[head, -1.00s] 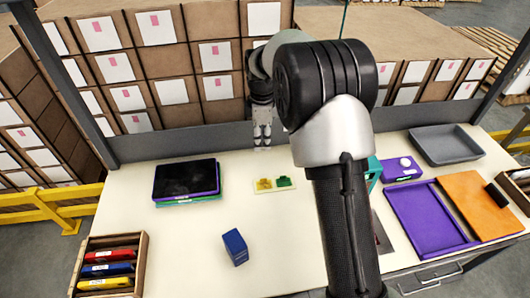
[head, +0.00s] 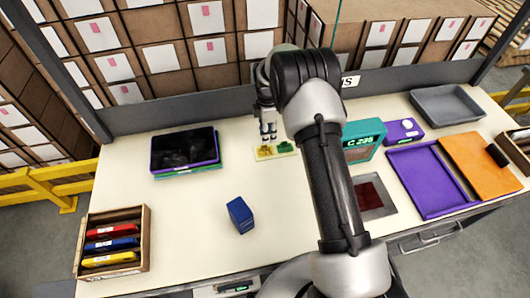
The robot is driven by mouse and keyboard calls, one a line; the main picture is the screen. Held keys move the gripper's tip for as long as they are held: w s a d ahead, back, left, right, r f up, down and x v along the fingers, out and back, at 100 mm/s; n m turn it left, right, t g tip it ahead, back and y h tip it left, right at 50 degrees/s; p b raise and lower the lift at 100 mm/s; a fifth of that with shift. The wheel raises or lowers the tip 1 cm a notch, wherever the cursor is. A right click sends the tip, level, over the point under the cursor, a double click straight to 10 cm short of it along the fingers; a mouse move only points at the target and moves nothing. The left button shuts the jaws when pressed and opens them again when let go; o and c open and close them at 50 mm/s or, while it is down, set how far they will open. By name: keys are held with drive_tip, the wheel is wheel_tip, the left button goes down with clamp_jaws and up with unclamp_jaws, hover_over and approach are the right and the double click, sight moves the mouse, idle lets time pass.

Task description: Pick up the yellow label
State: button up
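The yellow label (head: 264,153) lies on a small pale card (head: 259,158) towards the back middle of the table, beside a green label (head: 285,147). My gripper (head: 268,140) points down just above the yellow label, at the back edge of the card. The fingers appear as two separate light tips with a narrow gap, and nothing shows between them. The picture is too small to tell whether they touch the label. My arm passes to the right of the card.
A dark purple-rimmed tray (head: 185,150) is left of the card, and a blue box (head: 239,215) stands in front. A wooden crate (head: 148,240) holds coloured items. A teal scale (head: 363,140), purple tray (head: 430,182), orange board (head: 480,168) and grey bin (head: 448,107) are right.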

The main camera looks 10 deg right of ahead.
sight(265, 150)
wheel_tip(265, 150, down, 6)
drive_tip(key=shift+w+a+r+b, duration=0.15)
drive_tip(key=shift+b, duration=0.75)
drive_tip(key=shift+r, duration=0.1)
drive_tip(key=shift+c, duration=0.5)
clamp_jaws()
